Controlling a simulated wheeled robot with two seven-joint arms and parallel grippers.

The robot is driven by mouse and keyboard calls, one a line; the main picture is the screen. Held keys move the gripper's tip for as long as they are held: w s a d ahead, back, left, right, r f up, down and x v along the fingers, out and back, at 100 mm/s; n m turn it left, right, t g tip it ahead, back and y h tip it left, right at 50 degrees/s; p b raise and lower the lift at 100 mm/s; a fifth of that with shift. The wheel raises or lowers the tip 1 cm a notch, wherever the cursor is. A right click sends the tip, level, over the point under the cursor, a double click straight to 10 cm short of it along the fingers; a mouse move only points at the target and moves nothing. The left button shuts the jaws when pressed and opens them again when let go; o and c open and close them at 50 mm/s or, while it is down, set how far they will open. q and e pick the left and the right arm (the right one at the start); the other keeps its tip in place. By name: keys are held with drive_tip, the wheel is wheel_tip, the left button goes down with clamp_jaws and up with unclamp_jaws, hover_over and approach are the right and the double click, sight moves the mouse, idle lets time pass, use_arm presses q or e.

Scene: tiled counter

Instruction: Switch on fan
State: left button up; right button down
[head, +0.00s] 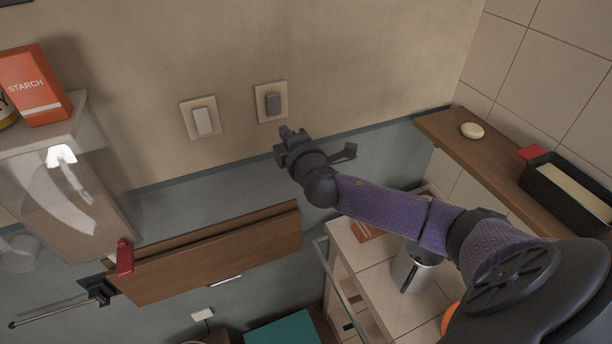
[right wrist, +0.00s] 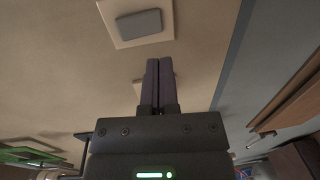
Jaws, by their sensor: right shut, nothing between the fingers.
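Two switches sit on the beige wall. One has a grey rocker (head: 273,102) on a cream plate; it also shows at the top of the right wrist view (right wrist: 140,22). The other, with a white rocker (head: 203,121), is to its left. My right gripper (head: 286,132) is shut and empty, just below the grey switch in the head view. Its fingers (right wrist: 158,80) point toward the wall in the right wrist view and partly cover a second pale plate. Contact with the wall cannot be told. No fan can be made out. My left gripper is not in view.
A wooden shelf (head: 455,139) at right holds a black tray (head: 568,197) and a round pale item (head: 472,130). A wooden panel (head: 210,257) juts out below the switches. A starch box (head: 34,86) stands at left. The wall around the switches is clear.

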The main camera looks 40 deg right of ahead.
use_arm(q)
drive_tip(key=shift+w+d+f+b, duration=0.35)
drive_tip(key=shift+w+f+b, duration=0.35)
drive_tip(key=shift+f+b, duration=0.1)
use_arm(e)
drive_tip(key=s+a+f, duration=0.1)
drive_tip(key=s, duration=0.6)
drive_tip(key=shift+a+f, duration=0.15)
drive_tip(key=shift+f, duration=0.25)
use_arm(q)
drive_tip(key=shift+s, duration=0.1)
use_arm(e)
drive_tip(key=shift+s, duration=0.25)
